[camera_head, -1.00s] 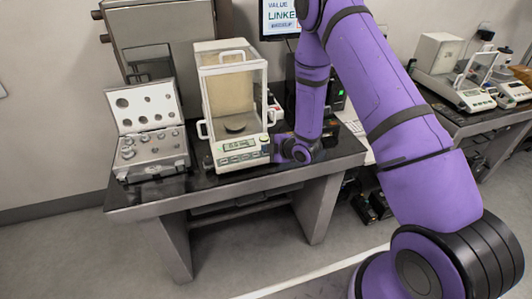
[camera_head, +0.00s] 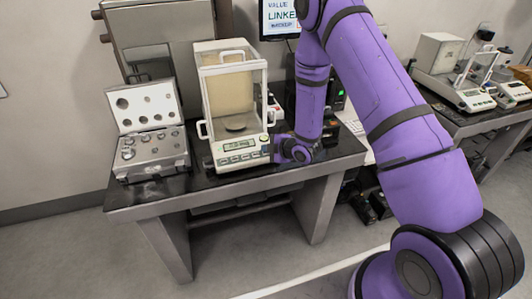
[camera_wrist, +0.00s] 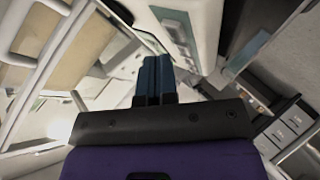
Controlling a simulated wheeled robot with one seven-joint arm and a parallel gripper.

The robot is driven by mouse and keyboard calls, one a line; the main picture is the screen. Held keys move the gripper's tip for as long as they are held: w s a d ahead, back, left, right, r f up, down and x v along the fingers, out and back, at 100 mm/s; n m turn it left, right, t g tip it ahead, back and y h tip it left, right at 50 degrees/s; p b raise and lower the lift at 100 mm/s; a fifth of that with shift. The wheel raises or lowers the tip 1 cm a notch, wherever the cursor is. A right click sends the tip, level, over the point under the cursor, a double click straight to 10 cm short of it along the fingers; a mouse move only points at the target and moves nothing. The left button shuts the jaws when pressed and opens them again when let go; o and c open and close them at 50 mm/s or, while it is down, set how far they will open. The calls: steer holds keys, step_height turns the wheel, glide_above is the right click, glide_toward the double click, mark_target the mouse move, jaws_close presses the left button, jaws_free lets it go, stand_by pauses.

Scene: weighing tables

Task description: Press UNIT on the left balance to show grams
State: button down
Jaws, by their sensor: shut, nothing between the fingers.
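The left balance (camera_head: 228,158) is a white unit with a glass draft shield and a round dark pan (camera_head: 235,125) inside. Its front has a small greenish display (camera_head: 239,146) and a row of keys (camera_head: 241,158); the display text and key labels are too small to read. My purple wrist is just right of the front panel, and my fingertips cannot be made out there. In the wrist view my gripper (camera_wrist: 155,66) has its dark blue fingers together, with nothing between them. Pale balance housing (camera_wrist: 195,25) appears beyond them, but I cannot tell whether they touch it.
An open case of weights (camera_head: 150,150) stands left of the balance on the black-topped table (camera_head: 180,187). A monitor (camera_head: 279,18) is behind. Another balance (camera_head: 470,97) stands on the right table. The floor in front is clear.

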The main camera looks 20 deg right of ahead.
steer(key=shift+f, duration=0.15)
steer(key=shift+w+f, duration=0.15)
steer(key=shift+f, duration=0.1)
steer(key=shift+w+f, duration=0.15)
steer(key=shift+f, duration=0.15)
stand_by(1.0)
steer(key=shift+r, duration=0.1)
steer(key=shift+s+r, duration=0.3)
steer(key=shift+r, duration=0.3)
steer(key=shift+r, duration=0.1)
steer(key=r, duration=0.1)
steer(key=s+r, duration=0.1)
steer(key=r, duration=0.2)
steer(key=shift+s+r, duration=0.25)
steer(key=shift+s, duration=0.15)
stand_by(0.9)
